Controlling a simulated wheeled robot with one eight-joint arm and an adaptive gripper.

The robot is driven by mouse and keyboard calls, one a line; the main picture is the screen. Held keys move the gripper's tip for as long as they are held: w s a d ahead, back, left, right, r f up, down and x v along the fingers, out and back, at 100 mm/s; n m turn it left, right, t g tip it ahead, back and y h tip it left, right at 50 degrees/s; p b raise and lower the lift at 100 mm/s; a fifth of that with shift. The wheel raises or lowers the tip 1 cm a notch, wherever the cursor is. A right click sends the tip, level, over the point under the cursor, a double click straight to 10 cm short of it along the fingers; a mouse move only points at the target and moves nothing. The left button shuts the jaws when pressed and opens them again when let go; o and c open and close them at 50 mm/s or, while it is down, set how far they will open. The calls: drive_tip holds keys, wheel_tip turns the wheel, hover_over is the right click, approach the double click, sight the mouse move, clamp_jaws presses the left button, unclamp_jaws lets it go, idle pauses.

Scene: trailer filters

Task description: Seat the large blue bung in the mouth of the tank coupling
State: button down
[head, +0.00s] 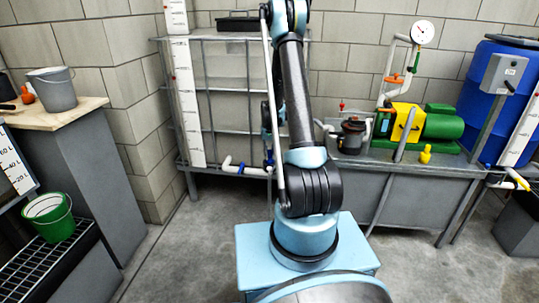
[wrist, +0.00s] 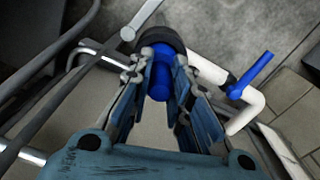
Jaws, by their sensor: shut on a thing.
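In the wrist view my gripper (wrist: 163,62) is shut on the blue bung (wrist: 159,84), which sits between its two blue-padded fingers. A dark round tank coupling (wrist: 163,39) lies right at the fingertips, at the far end of the bung. The bung's blue shows up to the coupling's ring. I cannot tell how far it is in the mouth, or whether it only touches the rim. In the head view my arm hides the gripper, bung and coupling.
A white pipe (wrist: 246,111) with a blue valve handle (wrist: 258,70) runs close to the right finger. Metal cage bars (wrist: 88,52) lie close on the left. In the head view the caged tank (head: 230,75) stands behind my arm, with a pump bench (head: 400,180) to its right.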

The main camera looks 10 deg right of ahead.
drive_tip(key=shift+f, duration=0.75)
drive_tip(key=c, duration=1.4)
unclamp_jaws()
drive_tip(key=shift+r, duration=0.1)
wheel_tip(320, 180, up, 12)
drive_tip(key=shift+f, duration=0.2)
drive_tip(key=shift+r, duration=0.1)
